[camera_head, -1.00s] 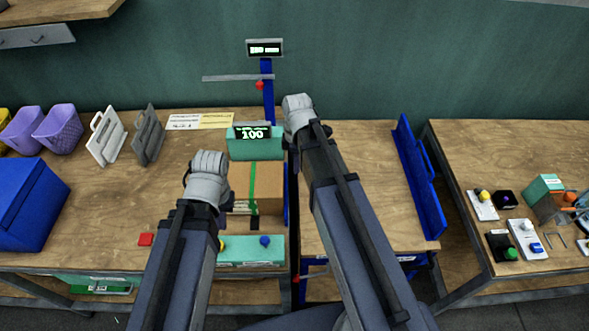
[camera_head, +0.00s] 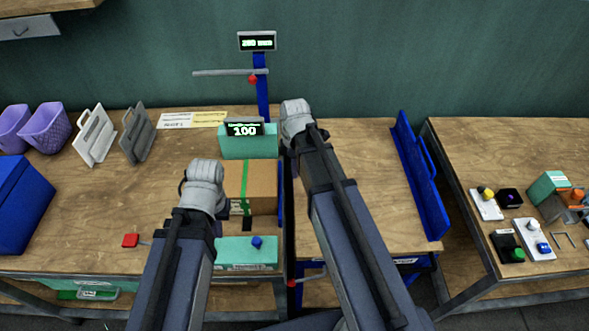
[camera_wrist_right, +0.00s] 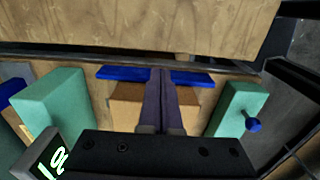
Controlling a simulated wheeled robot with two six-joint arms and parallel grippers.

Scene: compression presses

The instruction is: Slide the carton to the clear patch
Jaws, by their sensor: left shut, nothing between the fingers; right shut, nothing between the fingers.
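The brown carton (camera_head: 262,185) with a green tape stripe sits between a rear teal block (camera_head: 235,146) and a front teal block (camera_head: 232,252). It partly shows behind the fingers in the right wrist view (camera_wrist_right: 127,106). A blue plate (camera_wrist_right: 192,77) lies along the carton's right side. My left gripper (camera_head: 204,176) is just left of the carton, its fingertips hidden by its wrist. My right gripper (camera_wrist_right: 160,74) is shut and empty, its fingers seen in front of the carton and blue plate; I cannot tell if they touch. Bare wood (camera_head: 345,155) lies right of the carton.
A dark gap separates the carton's bench from the bare wood. A blue upright panel (camera_head: 420,175) borders that wood. A blue post with a display (camera_head: 257,41) stands behind. A blue bin (camera_head: 20,205) is at left; small devices (camera_head: 522,235) are on the right bench.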

